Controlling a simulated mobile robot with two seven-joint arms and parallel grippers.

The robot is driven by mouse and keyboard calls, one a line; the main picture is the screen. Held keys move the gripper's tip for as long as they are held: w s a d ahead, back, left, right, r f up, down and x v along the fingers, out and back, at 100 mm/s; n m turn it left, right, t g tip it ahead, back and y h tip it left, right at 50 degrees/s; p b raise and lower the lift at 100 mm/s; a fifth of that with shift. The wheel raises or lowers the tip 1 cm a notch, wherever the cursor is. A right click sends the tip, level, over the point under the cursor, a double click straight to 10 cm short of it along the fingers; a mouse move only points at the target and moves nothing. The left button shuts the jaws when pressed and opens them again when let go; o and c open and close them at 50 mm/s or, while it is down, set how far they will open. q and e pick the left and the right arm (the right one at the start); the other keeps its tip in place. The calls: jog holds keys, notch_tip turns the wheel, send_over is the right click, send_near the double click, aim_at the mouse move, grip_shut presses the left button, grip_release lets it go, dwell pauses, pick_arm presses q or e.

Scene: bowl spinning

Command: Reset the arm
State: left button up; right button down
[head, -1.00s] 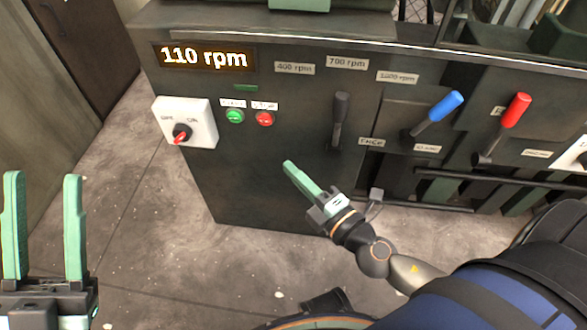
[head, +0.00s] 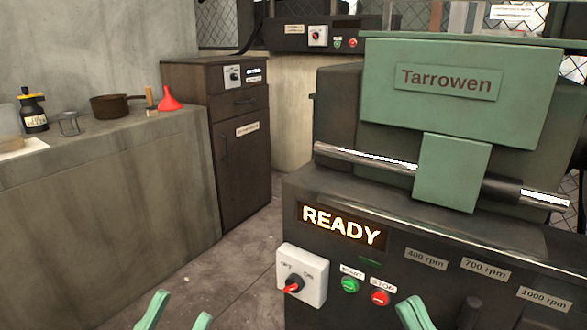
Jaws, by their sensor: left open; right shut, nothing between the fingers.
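My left gripper (head: 174,312) shows only its two green fingertips at the bottom edge of the head view, spread apart with nothing between them. My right gripper (head: 414,312) shows as a green fingertip at the bottom edge, in front of the machine below the stop button. It is shut and empty; the rest of both arms is out of view. The green and black Tarrowen machine (head: 375,265) stands at the right, its display (head: 341,227) reading READY. A white switch box (head: 302,275) with a red knob sits beside the green start button (head: 350,285) and red stop button (head: 380,298).
A grey counter (head: 110,200) at the left bears a dark bottle (head: 33,118), a brown pan (head: 112,106) and a red funnel (head: 171,97). A dark cabinet (head: 240,175) stands behind. Bare floor (head: 215,275) lies between counter and machine.

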pick_arm(q)
jog(key=w+a+f+n+g+y+p, duration=0.3)
jog(key=w+n+y+p, duration=0.5)
jog(key=p, duration=0.8)
pick_arm(e)
jog(key=w+d+f+m+g+h, duration=0.2)
jog(key=w+f+m+g+h, duration=0.4)
jog(key=h, duration=0.3)
pick_arm(q)
jog(key=s+a+f+n+g+y+p, duration=0.1)
jog(key=s+f+g+y+p, duration=0.3)
jog(key=s+f+g+p, duration=0.5)
jog(key=s+p, duration=0.1)
jog(key=p, duration=0.6)
jog(key=shift+s+a+f+n+g+y, duration=0.3)
jog(key=shift+a+g, duration=0.1)
pick_arm(e)
jog(key=s+d+f+m+g+h, duration=0.2)
jog(key=s+f+m+g+h, duration=0.1)
jog(key=s+f+g, duration=0.4)
jog(key=shift+s+d+f+h, duration=0.15)
jog(key=shift+s+d+h, duration=0.2)
jog(key=shift+s, duration=0.25)
jog(key=c, duration=1.6)
grip_release()
